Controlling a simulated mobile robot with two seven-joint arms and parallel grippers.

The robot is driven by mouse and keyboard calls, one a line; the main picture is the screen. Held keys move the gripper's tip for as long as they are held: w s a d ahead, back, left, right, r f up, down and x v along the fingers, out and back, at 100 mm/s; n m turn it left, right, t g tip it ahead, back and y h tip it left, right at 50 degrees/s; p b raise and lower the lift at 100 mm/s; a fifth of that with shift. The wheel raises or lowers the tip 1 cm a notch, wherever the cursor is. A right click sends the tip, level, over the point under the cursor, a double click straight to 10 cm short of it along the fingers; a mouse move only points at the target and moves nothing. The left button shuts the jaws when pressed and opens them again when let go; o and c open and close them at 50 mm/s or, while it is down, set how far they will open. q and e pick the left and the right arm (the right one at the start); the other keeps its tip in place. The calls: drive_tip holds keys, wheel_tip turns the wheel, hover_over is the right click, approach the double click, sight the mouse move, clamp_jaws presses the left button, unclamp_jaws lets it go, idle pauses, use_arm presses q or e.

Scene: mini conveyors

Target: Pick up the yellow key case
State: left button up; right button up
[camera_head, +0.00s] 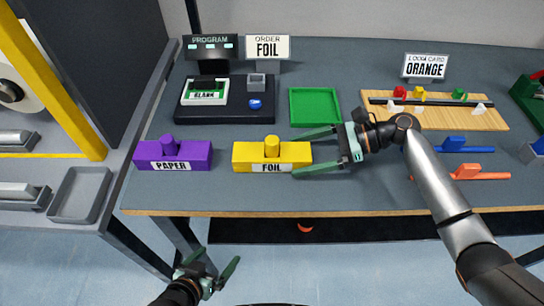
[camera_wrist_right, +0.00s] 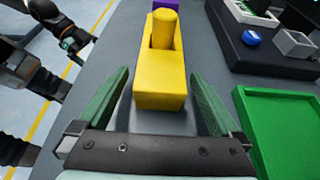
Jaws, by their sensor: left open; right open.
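The yellow key case (camera_head: 246,156) labelled FOIL lies on the grey table, with a rounded yellow peg standing up from its middle. My right gripper (camera_head: 318,153) is open at its right end, its green fingers pointing left on either side of that end. In the right wrist view the yellow case (camera_wrist_right: 160,85) lies ahead between the two open fingers (camera_wrist_right: 160,92), with gaps on both sides. My left gripper (camera_head: 217,274) is open and empty, low in front of the table at the bottom left.
A purple PAPER case (camera_head: 175,158) lies left of the yellow one. A green tray (camera_head: 315,107) and a dark BLANK machine (camera_head: 225,112) stand behind. Blue (camera_head: 465,148) and orange (camera_head: 480,173) pieces lie at the right. The table's front edge is close.

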drive_tip(key=shift+x, duration=0.8)
drive_tip(key=shift+r, duration=0.1)
clamp_jaws()
